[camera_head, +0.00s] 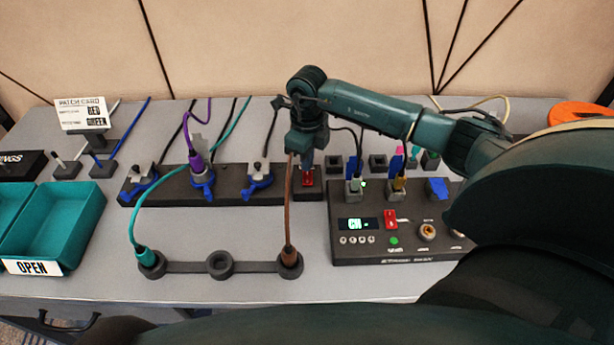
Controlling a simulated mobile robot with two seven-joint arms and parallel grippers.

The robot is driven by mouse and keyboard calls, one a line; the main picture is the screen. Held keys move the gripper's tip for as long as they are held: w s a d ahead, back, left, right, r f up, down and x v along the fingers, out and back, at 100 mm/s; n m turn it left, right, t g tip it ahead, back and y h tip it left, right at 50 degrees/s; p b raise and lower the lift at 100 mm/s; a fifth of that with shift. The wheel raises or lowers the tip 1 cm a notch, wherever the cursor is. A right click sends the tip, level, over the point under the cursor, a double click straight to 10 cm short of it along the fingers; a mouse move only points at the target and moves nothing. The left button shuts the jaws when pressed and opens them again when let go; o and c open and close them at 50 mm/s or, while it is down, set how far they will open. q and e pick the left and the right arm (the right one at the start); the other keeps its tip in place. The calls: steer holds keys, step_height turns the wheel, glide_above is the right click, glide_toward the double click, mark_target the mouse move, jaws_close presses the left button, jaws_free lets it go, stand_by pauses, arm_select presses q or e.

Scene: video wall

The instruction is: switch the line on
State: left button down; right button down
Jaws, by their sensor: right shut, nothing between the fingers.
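A red switch (307,181) sits on a small dark block at the right end of the long dark strip (232,188). My right gripper (306,166) points down just above and behind this switch, shut and empty. Whether its tips touch the switch cannot be told. A second red switch (391,219) is on the dark control box (350,249), beside a lit green display (357,224) and a green round button (394,240). My left gripper is not in view.
A teal cable plug (144,255) and a brown cable (289,215) stand in a three-socket holder (190,267) in front. A purple plug (198,165) stands in the strip. A teal bin (75,215) is at left.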

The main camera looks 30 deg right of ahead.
steer(key=shift+f+b, duration=0.7)
steer(key=shift+f, duration=0.25)
steer(key=shift+r, duration=0.15)
steer(key=shift+r+p, duration=2.55)
steer(key=shift+r, duration=0.9)
steer(key=shift+f, duration=0.1)
